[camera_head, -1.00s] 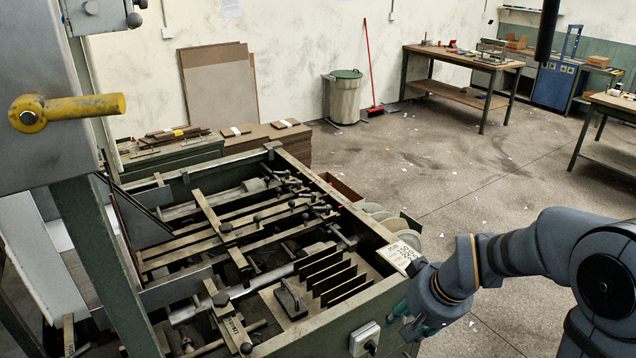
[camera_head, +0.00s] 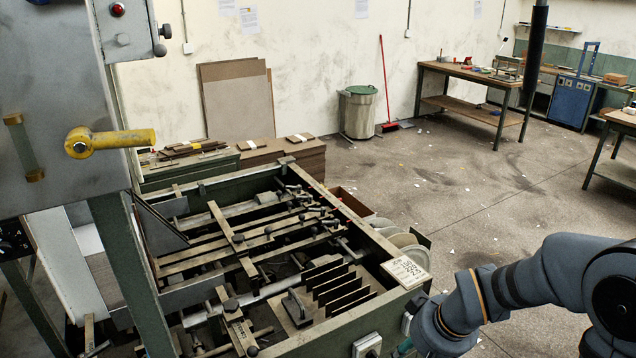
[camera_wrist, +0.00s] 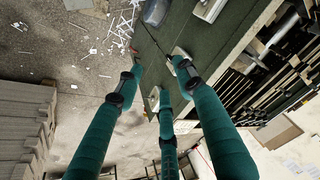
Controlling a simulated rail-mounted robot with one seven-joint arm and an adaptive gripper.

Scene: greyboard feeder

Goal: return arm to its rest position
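My arm (camera_head: 555,285) reaches in from the lower right of the head view, bent, beside the near right corner of the feeder (camera_head: 345,328). In that view my gripper (camera_head: 403,347) is mostly hidden behind my wrist and cut off by the bottom edge, with only a bit of teal showing. In the wrist view my gripper (camera_wrist: 155,66) has three teal fingers spread apart with nothing between them. The green side of the feeder (camera_wrist: 190,28) lies beyond the fingertips. I cannot tell whether any finger touches it.
A written card (camera_head: 406,272) lies on the feeder's right edge, close to my wrist. A grey switch box (camera_head: 367,346) sits on its near side. A machine with a yellow handle (camera_head: 108,141) stands at left. The floor (camera_head: 480,190) right of the feeder is largely open.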

